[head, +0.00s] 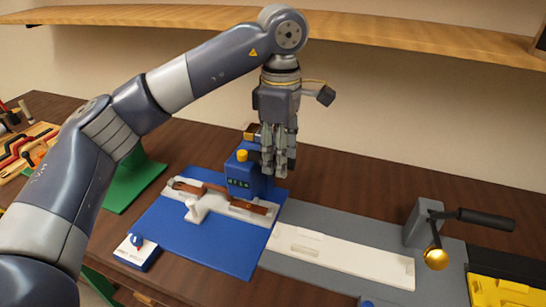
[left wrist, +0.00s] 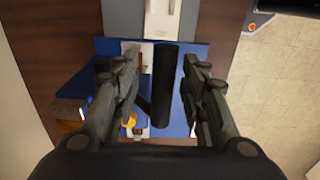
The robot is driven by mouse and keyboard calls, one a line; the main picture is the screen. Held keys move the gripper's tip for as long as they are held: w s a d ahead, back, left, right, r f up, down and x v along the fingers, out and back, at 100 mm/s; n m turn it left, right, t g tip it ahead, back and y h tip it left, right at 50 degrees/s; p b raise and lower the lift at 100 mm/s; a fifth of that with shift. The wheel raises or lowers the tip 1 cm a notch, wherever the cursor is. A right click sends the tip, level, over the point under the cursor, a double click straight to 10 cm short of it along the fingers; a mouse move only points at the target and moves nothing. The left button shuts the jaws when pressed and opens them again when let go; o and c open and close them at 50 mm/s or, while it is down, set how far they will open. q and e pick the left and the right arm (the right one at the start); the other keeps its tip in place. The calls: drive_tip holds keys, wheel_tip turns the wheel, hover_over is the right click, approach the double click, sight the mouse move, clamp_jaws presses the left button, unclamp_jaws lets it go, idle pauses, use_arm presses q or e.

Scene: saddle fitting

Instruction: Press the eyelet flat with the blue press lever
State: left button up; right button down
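The blue press (head: 243,178) stands at the back of the blue mat, with a yellow knob (head: 241,155) on it. A brown leather strap (head: 249,207) lies on the white holder (head: 196,210) in front of it. The eyelet is too small to make out. My left gripper (head: 277,168) points down right at the press and hides part of it. In the left wrist view a thick black bar (left wrist: 164,85), seemingly the lever's handle, lies between the open fingers, with gaps on both sides. My right gripper is not in view.
The blue mat (head: 180,235) has a small blue-and-white block (head: 137,250) at its front left. To the right are a white plate (head: 340,260), a grey stand with a black handle (head: 485,218) and brass ball (head: 436,258), and a yellow tray (head: 505,292).

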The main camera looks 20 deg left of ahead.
use_arm(q)
drive_tip(key=shift+r+p, duration=1.65)
drive_tip(key=shift+r, duration=0.95)
drive_tip(key=shift+f, duration=0.1)
